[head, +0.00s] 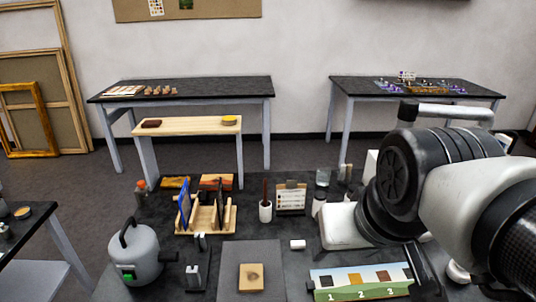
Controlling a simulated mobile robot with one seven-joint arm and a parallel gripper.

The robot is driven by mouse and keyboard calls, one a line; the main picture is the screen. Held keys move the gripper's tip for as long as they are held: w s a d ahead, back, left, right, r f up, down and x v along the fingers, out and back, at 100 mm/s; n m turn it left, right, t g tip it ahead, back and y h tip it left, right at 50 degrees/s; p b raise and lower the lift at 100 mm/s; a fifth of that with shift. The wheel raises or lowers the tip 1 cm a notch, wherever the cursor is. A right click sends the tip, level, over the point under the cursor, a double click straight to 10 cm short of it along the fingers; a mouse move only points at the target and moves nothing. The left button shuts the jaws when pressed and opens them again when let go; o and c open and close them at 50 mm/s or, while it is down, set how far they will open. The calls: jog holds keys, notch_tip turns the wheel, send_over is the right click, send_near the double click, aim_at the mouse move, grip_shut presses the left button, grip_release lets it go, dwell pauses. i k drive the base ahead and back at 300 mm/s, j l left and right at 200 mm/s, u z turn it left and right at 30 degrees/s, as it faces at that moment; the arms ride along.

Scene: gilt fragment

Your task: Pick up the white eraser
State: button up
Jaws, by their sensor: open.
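The white eraser (297,244) is a small pale block lying on the dark tabletop in the head view. It sits just right of the upper right corner of a grey mat (262,285), and nothing covers it. My arm fills the right side of the view. I cannot make out my gripper's fingers in this view, and nothing is seen touching the eraser.
A tan block (251,278) lies on the grey mat. A numbered swatch board (362,292) is right of it, and a wooden rack (207,222) stands behind left. A grey canister (136,255) stands left. A white cup (265,211) and small easel (291,198) stand behind the eraser.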

aim_at(295, 243)
jog(key=k+j, duration=0.1)
jog(key=j, duration=0.3)
jog(key=k+j, duration=0.1)
jog(key=j, duration=0.7)
jog(key=k+z, duration=0.05)
